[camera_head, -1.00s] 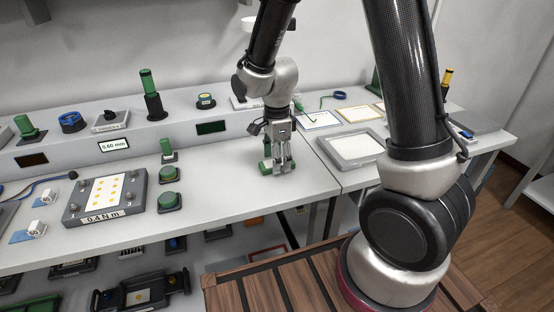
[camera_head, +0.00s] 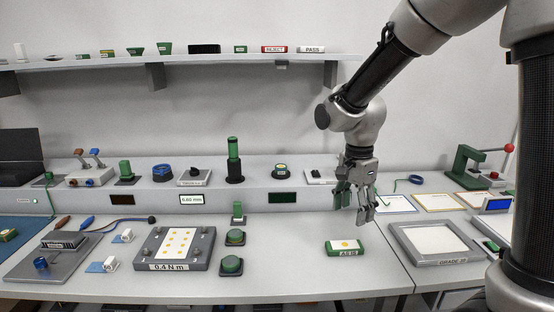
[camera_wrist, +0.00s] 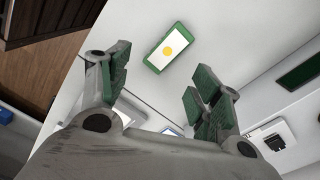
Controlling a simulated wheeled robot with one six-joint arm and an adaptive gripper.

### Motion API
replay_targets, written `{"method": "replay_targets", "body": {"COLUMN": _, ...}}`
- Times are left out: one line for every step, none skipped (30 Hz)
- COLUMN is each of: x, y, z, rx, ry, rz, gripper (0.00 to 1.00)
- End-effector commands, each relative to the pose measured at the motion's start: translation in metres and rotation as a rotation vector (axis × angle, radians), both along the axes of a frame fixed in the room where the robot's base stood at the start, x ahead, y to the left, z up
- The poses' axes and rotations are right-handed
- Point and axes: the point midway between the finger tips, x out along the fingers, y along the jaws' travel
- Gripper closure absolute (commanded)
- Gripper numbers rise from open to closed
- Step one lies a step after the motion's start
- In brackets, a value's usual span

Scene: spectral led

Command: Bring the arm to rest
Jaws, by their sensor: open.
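My gripper (camera_head: 354,203) hangs from my arm above the bench, open and empty, with its fingers pointing down. In the wrist view its green-padded fingers (camera_wrist: 158,95) stand wide apart with nothing between the pads. A small green block with a white top and a yellow dot (camera_head: 345,247), labelled "A0 IB", lies on the bench below and slightly left of the gripper. It also shows in the wrist view (camera_wrist: 168,47), beyond the fingertips and apart from them.
A grey tray labelled "GRADE" (camera_head: 393,228) lies right of the block. A dark fixture plate labelled "0.4 N m" (camera_head: 149,251) and green buttons (camera_head: 232,264) stand to the left. A raised ledge (camera_head: 330,198) and a wall shelf (camera_head: 120,63) run behind. Bench space around the block is clear.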

Motion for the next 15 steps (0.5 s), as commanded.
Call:
{"method": "replay_targets", "body": {"x": -0.01, "y": -0.004, "z": -0.004, "rx": -0.003, "ry": 0.027, "rz": 0.143, "gripper": 0.36}}
{"method": "replay_targets", "body": {"x": -0.017, "y": -0.007, "z": -0.003, "rx": -0.001, "ry": 0.037, "rz": 0.247, "gripper": 0.36}}
{"method": "replay_targets", "body": {"x": -0.026, "y": -0.012, "z": 0.001, "rx": 0.006, "ry": 0.043, "rz": 0.385, "gripper": 0.36}}
{"method": "replay_targets", "body": {"x": -0.033, "y": -0.017, "z": 0.006, "rx": 0.012, "ry": 0.041, "rz": 0.482, "gripper": 0.36}}
{"method": "replay_targets", "body": {"x": -0.041, "y": -0.023, "z": 0.012, "rx": 0.018, "ry": 0.038, "rz": 0.578, "gripper": 0.36}}
{"method": "replay_targets", "body": {"x": -0.051, "y": -0.032, "z": 0.02, "rx": 0.024, "ry": 0.028, "rz": 0.704, "gripper": 0.36}}
{"method": "replay_targets", "body": {"x": -0.059, "y": -0.04, "z": 0.028, "rx": 0.028, "ry": 0.016, "rz": 0.793, "gripper": 0.36}}
{"method": "replay_targets", "body": {"x": -0.069, "y": -0.049, "z": 0.035, "rx": 0.03, "ry": 0.001, "rz": 0.883, "gripper": 0.36}}
{"method": "replay_targets", "body": {"x": -0.082, "y": -0.061, "z": 0.046, "rx": 0.028, "ry": -0.024, "rz": 0.994, "gripper": 0.36}}
{"method": "replay_targets", "body": {"x": -0.092, "y": -0.069, "z": 0.053, "rx": 0.023, "ry": -0.045, "rz": 1.062, "gripper": 0.36}}
{"method": "replay_targets", "body": {"x": -0.101, "y": -0.077, "z": 0.06, "rx": 0.016, "ry": -0.066, "rz": 1.123, "gripper": 0.36}}
{"method": "replay_targets", "body": {"x": -0.114, "y": -0.087, "z": 0.068, "rx": 0.002, "ry": -0.094, "rz": 1.185, "gripper": 0.36}}
{"method": "replay_targets", "body": {"x": -0.123, "y": -0.094, "z": 0.073, "rx": -0.011, "ry": -0.117, "rz": 1.218, "gripper": 0.36}}
{"method": "replay_targets", "body": {"x": -0.131, "y": -0.101, "z": 0.078, "rx": -0.024, "ry": -0.139, "rz": 1.241, "gripper": 0.36}}
{"method": "replay_targets", "body": {"x": -0.141, "y": -0.109, "z": 0.084, "rx": -0.045, "ry": -0.169, "rz": 1.256, "gripper": 0.36}}
